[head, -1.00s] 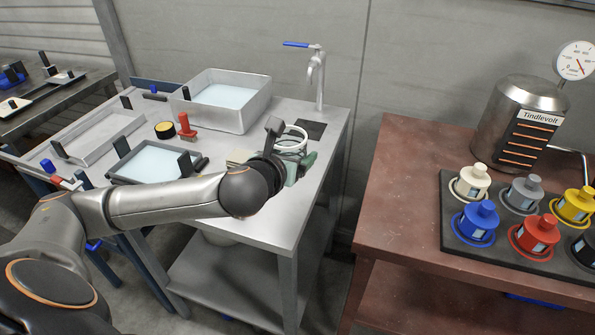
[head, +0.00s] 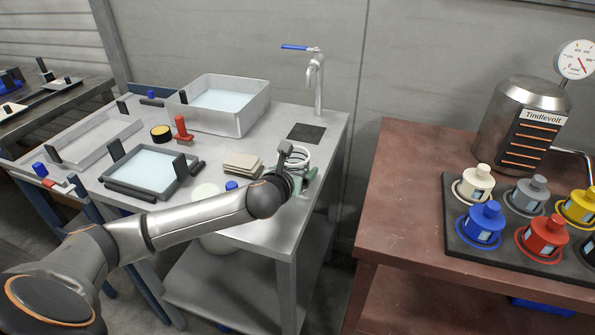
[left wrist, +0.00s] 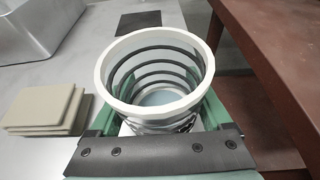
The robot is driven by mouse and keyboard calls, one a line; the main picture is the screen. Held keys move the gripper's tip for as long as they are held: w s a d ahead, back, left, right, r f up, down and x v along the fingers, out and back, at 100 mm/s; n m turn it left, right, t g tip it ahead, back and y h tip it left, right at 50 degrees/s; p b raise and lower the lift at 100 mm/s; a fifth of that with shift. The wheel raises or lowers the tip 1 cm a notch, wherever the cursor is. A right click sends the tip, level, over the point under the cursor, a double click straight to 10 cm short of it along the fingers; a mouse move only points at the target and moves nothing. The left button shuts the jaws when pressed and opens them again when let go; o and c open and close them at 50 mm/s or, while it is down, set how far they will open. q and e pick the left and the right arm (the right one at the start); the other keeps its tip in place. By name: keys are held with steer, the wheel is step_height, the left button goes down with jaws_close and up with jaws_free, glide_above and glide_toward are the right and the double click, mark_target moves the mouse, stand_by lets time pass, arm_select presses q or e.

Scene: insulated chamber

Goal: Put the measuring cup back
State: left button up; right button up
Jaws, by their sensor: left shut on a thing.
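The measuring cup (head: 301,155) is a clear cylinder with a white rim and dark rings. My left gripper (head: 300,176) is shut on it near the right edge of the grey steel table (head: 262,206). In the left wrist view the cup (left wrist: 112,88) stands between the green fingers (left wrist: 160,122), its open mouth facing the camera, with a pale bluish bottom inside. I cannot tell whether its base touches the table. A dark square pad (head: 306,132) lies bare just behind the cup; it also shows in the left wrist view (left wrist: 124,22). My right gripper is out of view.
A stack of beige tiles (head: 242,164) lies left of the cup. A water-filled basin (head: 245,122) and a tap (head: 318,85) stand behind. A shallow tray (head: 150,172) sits further left. A gap separates the reddish bench (head: 400,195) with several coloured bottles.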

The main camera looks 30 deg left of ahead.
mark_target(294, 170)
arm_select(q)
steer(key=shift+r, duration=0.1)
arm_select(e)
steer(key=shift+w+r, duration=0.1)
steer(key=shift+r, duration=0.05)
arm_select(q)
steer(key=shift+f, duration=0.2)
steer(key=o, duration=1.4)
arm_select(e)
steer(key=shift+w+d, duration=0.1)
arm_select(q)
steer(key=shift+r, duration=0.2)
steer(key=p+v, duration=0.1)
steer(key=v, duration=1.1)
steer(key=shift+p, duration=0.3)
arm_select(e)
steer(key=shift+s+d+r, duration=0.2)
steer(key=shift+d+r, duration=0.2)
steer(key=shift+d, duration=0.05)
